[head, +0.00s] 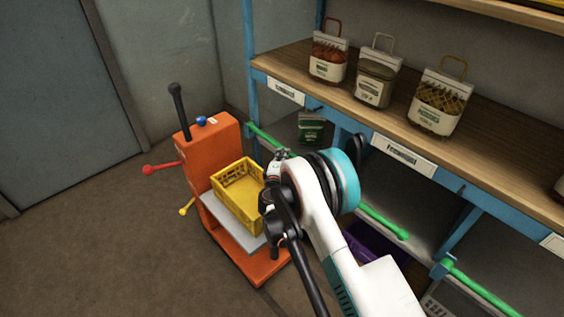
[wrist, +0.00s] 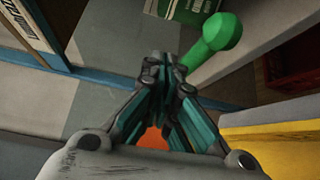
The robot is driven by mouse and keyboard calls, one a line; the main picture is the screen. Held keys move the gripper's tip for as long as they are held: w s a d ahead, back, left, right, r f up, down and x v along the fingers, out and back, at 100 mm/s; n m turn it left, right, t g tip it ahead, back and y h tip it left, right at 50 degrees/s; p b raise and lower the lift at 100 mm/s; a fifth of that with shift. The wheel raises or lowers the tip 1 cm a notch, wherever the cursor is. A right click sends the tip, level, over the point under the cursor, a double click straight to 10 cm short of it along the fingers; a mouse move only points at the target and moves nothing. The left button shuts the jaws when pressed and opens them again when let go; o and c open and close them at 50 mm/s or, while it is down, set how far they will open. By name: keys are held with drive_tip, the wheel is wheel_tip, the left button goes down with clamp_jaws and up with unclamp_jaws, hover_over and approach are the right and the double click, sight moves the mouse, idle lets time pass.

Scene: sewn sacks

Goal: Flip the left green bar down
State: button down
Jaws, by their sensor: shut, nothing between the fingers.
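The left green bar (head: 264,136) starts near the blue shelf post and runs down and right beneath the wooden shelf, its far end hidden behind my gripper. In the wrist view the green bar (wrist: 210,53) shows a round knob at one end and passes right beside my fingertips. My gripper (head: 281,154) is shut and empty by the bar; I cannot tell whether they touch. The fingers also show closed together in the wrist view (wrist: 166,66).
Two more green bars, a middle one (head: 383,220) and a right one (head: 480,288), run along the shelf front. An orange cart (head: 212,150) with a yellow crate (head: 232,202) stands close below my gripper. Sacks stand on the wooden shelf (head: 390,118). Floor at left is clear.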

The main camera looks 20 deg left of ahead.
drive_tip(key=s+a+f, duration=0.1)
drive_tip(key=s+f, duration=0.4)
drive_tip(key=s, duration=0.3)
drive_tip(key=shift+s+a+f, duration=0.15)
drive_tip(key=shift+s+f, duration=0.1)
drive_tip(key=shift+r, duration=0.1)
